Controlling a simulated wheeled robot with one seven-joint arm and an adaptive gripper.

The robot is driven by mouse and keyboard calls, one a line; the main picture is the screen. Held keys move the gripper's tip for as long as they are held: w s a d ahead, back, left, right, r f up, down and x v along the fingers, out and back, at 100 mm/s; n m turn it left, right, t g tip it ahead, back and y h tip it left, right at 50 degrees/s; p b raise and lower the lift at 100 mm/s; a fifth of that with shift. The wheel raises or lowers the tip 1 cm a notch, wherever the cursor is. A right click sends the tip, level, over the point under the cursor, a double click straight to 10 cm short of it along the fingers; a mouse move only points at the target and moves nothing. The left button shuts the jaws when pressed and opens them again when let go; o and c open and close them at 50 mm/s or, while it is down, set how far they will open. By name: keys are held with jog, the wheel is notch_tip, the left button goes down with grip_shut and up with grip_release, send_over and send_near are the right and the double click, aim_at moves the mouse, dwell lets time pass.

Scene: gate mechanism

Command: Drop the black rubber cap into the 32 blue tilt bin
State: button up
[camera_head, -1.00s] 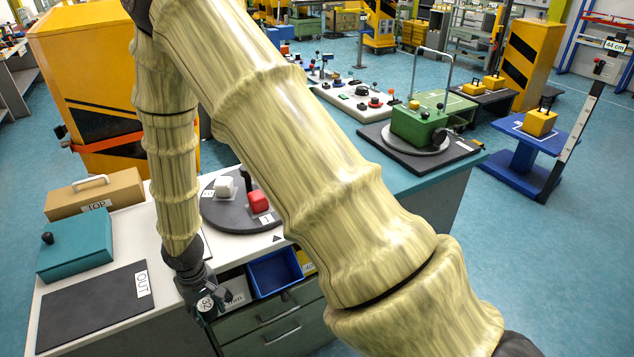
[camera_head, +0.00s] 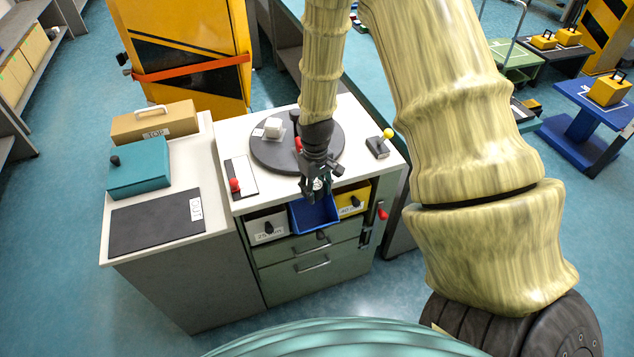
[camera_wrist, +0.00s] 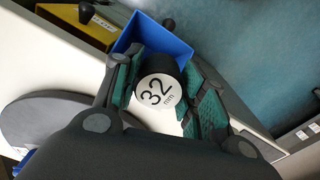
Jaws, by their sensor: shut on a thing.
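My gripper (camera_head: 316,188) is shut on the black rubber cap, whose white round face reads "32 mm" in the wrist view (camera_wrist: 160,90). The green finger pads press on the cap from both sides. The blue tilt bin (camera_head: 316,216) is tipped out at the front of the white-topped cabinet, between a white bin (camera_head: 262,229) and a yellow bin (camera_head: 350,203). My gripper holds the cap above the back part of the blue bin in the head view. In the wrist view the blue bin (camera_wrist: 165,38) shows beyond the cap, which hides part of it.
A dark turntable (camera_head: 265,153) with a white block (camera_head: 273,127) stands behind my gripper on the white top. A teal box (camera_head: 140,170) sits farther left.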

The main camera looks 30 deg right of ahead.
jog(key=shift+d+f, duration=0.1)
jog(key=shift+d, duration=0.05)
notch_tip(320, 180, down, 8)
jog(key=b, duration=0.6)
dwell(0.4)
jog(key=o, duration=1.1)
jog(key=shift+r, duration=6.15)
